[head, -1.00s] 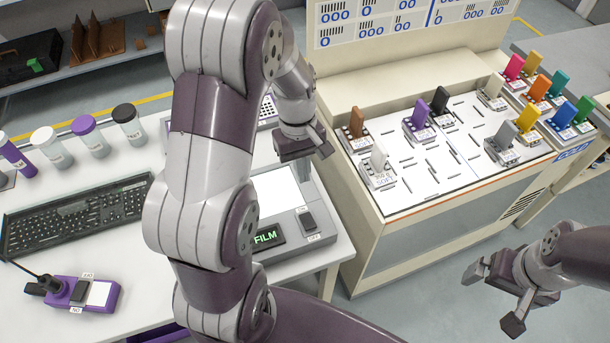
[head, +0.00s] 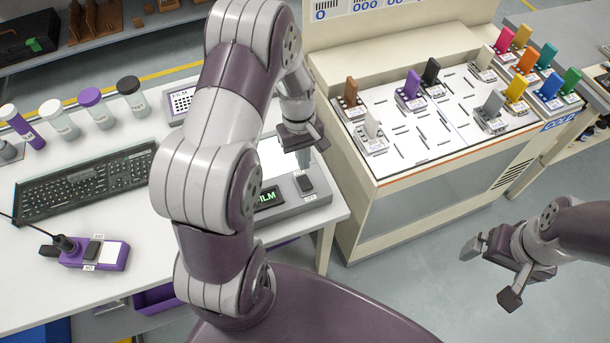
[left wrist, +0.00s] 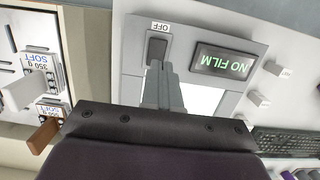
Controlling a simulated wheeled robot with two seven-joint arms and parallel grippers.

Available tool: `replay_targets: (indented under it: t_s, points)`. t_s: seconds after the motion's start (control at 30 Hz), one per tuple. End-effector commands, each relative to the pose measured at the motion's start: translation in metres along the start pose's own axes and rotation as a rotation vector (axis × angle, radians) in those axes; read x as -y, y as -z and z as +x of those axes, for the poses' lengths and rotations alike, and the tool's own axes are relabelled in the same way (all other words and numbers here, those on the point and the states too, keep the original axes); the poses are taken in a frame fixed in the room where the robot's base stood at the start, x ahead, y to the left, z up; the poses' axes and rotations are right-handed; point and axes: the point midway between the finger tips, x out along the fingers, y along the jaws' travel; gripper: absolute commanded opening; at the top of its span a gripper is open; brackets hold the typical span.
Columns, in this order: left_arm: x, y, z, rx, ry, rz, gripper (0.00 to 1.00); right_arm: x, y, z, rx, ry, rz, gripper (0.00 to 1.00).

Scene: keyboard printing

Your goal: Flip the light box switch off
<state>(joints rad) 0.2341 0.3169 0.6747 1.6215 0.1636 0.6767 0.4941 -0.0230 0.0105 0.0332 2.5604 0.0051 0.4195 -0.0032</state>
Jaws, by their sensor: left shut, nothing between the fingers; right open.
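The grey light box (head: 284,212) stands on the right end of the white desk, with a bright white panel and a green-lit display (left wrist: 228,62) reading "NO FILM" in the left wrist view. Its dark rocker switch (head: 304,183) sits near the box's right corner; it also shows in the left wrist view (left wrist: 157,48), beside an "OFF" label. My left gripper (head: 303,163) is shut and empty, pointing down just behind the switch. In the left wrist view its fingertips (left wrist: 157,66) are at the switch's near end; contact cannot be told. My right gripper (head: 488,273) is open and empty, away from the desk.
A black keyboard (head: 85,183), a purple switch box (head: 95,254) and several capped jars stand on the desk to the left. A cream cabinet (head: 385,225) with several coloured blocks on its white top stands to the right, across a gap.

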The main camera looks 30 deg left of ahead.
Motion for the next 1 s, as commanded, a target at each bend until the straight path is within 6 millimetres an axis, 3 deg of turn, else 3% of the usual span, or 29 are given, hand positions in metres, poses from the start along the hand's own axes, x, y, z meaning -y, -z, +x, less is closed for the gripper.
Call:
replay_targets:
  t_s: [0.2, 0.4, 1.0]
  points:
    - [0.000, -0.001, 0.042, 0.002, 0.002, 0.000, 0.00, 0.000, 0.001, -0.009, 0.000, 0.000, 0.000, 1.00]
    - [0.000, 0.000, 0.066, 0.000, 0.001, 0.000, 0.00, 0.000, 0.002, -0.012, 0.000, 0.000, 0.000, 1.00]
    - [0.000, -0.004, 0.081, 0.001, 0.000, -0.001, 0.00, 0.000, 0.001, -0.009, 0.000, 0.000, 0.000, 1.00]
